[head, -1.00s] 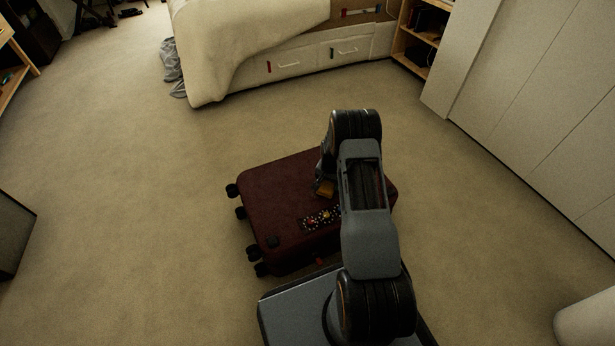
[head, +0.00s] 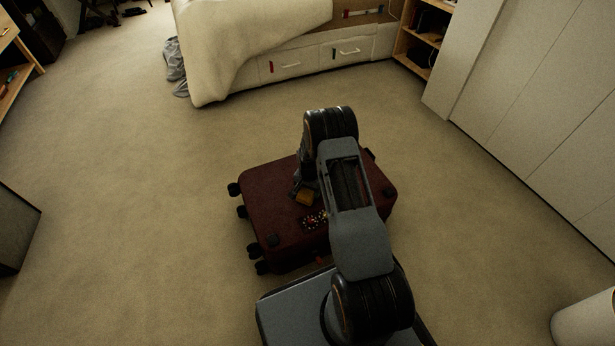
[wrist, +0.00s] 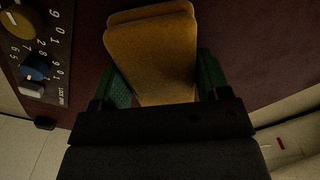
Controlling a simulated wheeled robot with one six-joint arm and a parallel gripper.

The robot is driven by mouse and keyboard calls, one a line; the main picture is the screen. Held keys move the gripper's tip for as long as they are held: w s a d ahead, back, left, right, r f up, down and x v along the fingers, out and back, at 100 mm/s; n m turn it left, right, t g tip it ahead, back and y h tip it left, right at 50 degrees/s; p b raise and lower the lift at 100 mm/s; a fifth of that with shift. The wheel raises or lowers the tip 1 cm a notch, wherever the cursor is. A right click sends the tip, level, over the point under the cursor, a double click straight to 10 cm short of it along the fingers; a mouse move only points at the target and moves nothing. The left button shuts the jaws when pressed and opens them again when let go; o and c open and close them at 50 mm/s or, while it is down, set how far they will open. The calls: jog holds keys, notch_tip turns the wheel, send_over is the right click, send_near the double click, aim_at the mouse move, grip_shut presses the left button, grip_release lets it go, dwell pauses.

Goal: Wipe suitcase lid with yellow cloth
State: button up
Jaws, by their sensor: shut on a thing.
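The dark red suitcase (head: 272,197) lies flat on the carpet, lid up, in front of my base. Its lid (wrist: 262,60) fills the upper part of the wrist view. My gripper (wrist: 158,95) is shut on the folded yellow cloth (wrist: 150,52), which sticks out between its two green-padded fingers. In the head view the yellow cloth (head: 304,198) shows over the middle of the lid, beside my arm. I cannot tell whether the cloth touches the lid. My arm hides the right part of the lid.
A black panel with numbers and coloured knobs (wrist: 38,52) lies on the lid; it also shows in the head view (head: 315,219), partly behind my arm. A bed with drawers (head: 300,62) stands at the back and white cabinets (head: 540,90) on the right. Carpet to the left is clear.

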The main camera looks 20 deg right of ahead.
jog(key=shift+d+r+p, duration=0.1)
jog(key=shift+r+p, duration=2.05)
jog(key=shift+r, duration=1.8)
